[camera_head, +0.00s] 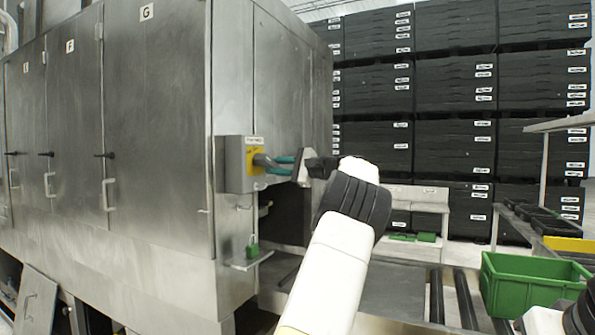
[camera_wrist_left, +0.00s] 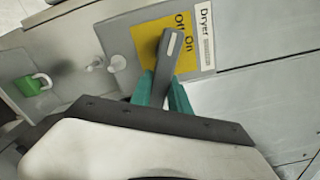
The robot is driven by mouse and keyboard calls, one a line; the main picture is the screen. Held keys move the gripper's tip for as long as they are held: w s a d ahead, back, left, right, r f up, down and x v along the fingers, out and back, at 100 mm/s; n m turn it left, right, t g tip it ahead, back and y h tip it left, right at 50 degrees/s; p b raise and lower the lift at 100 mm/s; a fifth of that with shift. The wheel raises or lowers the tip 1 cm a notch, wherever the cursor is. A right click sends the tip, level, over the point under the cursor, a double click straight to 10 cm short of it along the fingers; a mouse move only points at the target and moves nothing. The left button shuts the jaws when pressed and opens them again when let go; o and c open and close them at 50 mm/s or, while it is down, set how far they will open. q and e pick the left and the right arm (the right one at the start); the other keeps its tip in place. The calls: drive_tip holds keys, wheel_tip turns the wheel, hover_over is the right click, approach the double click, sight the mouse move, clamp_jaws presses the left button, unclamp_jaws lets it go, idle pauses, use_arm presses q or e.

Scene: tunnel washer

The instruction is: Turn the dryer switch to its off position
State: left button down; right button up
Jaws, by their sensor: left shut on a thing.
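The dryer switch is a dark grey lever (camera_wrist_left: 168,62) on a yellow plate (camera_wrist_left: 148,38) marked Off and On, beside a Dryer label. The plate (camera_head: 250,169) sits on a grey box (camera_head: 236,178) on the washer's end wall in the head view. My left gripper (camera_head: 272,163) has its teal fingers on both sides of the lever. In the left wrist view, the left gripper (camera_wrist_left: 162,92) is shut on the lever, whose tip reaches past the fingers near the lettering. I cannot tell which mark it points to.
A green padlock (camera_head: 252,249) is on a small shelf (camera_head: 246,261) below the box; the padlock also shows in the left wrist view (camera_wrist_left: 32,85). A green crate (camera_head: 525,290) stands at the right. Black crate stacks (camera_head: 450,85) fill the back.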

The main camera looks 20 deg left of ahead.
use_arm(q)
drive_tip(key=n, duration=0.1)
drive_tip(key=r+n, duration=0.1)
drive_tip(key=n, duration=0.3)
drive_tip(key=shift+w+r, duration=0.25)
drive_tip(key=shift+r, duration=0.05)
drive_tip(key=shift+n, duration=0.3)
drive_tip(key=c, duration=1.2)
unclamp_jaws()
drive_tip(key=shift+r, duration=0.1)
drive_tip(key=shift+c, duration=0.2)
drive_tip(key=shift+d, duration=0.15)
drive_tip(key=d, duration=0.7)
drive_tip(key=shift+s+d, duration=0.3)
